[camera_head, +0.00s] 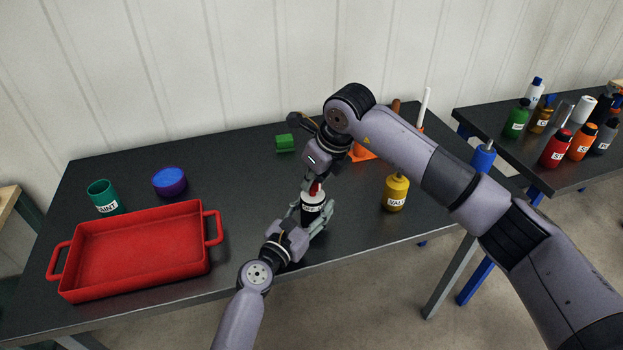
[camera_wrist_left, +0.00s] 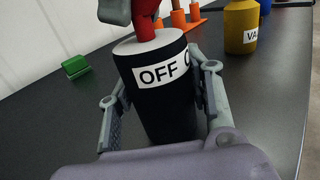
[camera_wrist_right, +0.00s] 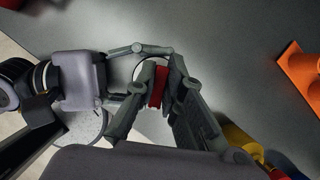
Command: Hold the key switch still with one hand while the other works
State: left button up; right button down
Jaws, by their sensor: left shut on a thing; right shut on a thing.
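The key switch is a black cylinder (camera_wrist_left: 160,90) with a white top and a white label reading "OFF". It stands upright near the table's front edge and also shows in the head view (camera_head: 313,199). My left gripper (camera_wrist_left: 158,110) is shut on its body, one finger on each side. A red key (camera_wrist_left: 145,22) rises from its top. My right gripper (camera_wrist_right: 158,92) comes from above and is shut on the red key (camera_wrist_right: 158,88).
A red tray (camera_head: 211,265) stands at the left, with a green paint pot (camera_head: 104,195) and a blue-purple round container (camera_head: 169,182) behind it. A yellow bottle (camera_head: 396,193) stands right of the switch. A green block (camera_head: 285,143) and an orange holder (camera_head: 362,153) are behind.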

jog(key=m, duration=0.2)
jog(key=m+t+h, duration=0.1)
jog(key=m, duration=0.2)
jog(key=shift+a+h, duration=0.1)
jog(key=shift+h, duration=0.2)
jog(key=m+h, duration=0.2)
jog(key=m, duration=0.4)
jog(key=shift+s+a, duration=0.1)
jog(key=c, duration=2.1)
grip_release()
jog(key=shift+m+h, duration=0.4)
jog(key=shift+m, duration=0.2)
jog(key=shift+c, duration=0.2)
jog(key=shift+o, duration=2.7)
jog(key=shift+d, duration=0.2)
jog(key=shift+r, duration=0.1)
